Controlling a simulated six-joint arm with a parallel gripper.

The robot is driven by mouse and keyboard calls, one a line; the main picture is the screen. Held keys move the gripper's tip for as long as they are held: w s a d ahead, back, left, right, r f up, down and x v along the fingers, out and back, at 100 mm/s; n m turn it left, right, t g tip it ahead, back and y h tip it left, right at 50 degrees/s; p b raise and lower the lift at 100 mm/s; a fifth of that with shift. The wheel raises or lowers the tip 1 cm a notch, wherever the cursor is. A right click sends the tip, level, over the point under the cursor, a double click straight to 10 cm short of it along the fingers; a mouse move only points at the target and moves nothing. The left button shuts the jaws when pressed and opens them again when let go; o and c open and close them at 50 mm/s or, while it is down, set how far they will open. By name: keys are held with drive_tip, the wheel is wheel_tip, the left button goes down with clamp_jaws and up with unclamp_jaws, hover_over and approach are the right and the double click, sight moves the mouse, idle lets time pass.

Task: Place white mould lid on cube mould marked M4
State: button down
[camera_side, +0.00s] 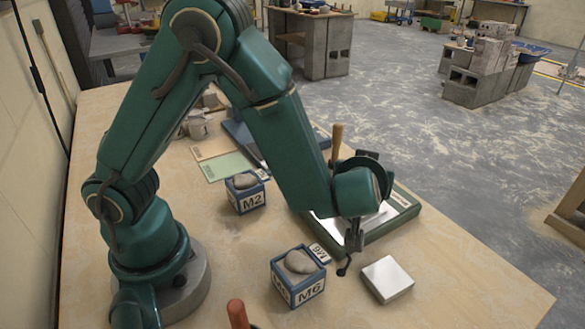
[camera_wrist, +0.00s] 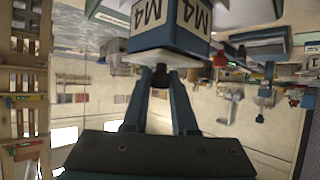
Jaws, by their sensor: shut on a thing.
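My gripper (camera_side: 354,240) points down over the right part of the table. In the wrist view its two fingers (camera_wrist: 161,72) close on a small dark piece at a white slab, which looks like the white mould lid (camera_wrist: 150,57). Whether lid and mould touch fully, I cannot tell. I cannot pick out M4 in the side view. A separate white, grey-sided block (camera_side: 388,277) rests on the table right of the fingertips.
Cube moulds M6 (camera_side: 298,284) and M2 (camera_side: 246,199), each with a grey lump on top, stand left of my gripper. A small marked plate (camera_side: 319,253) lies by M6. A green-framed tray (camera_side: 402,214) is behind. A reddish handle (camera_side: 237,314) stands at the front. The right front table is clear.

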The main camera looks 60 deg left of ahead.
drive_tip(key=c, duration=0.7)
unclamp_jaws()
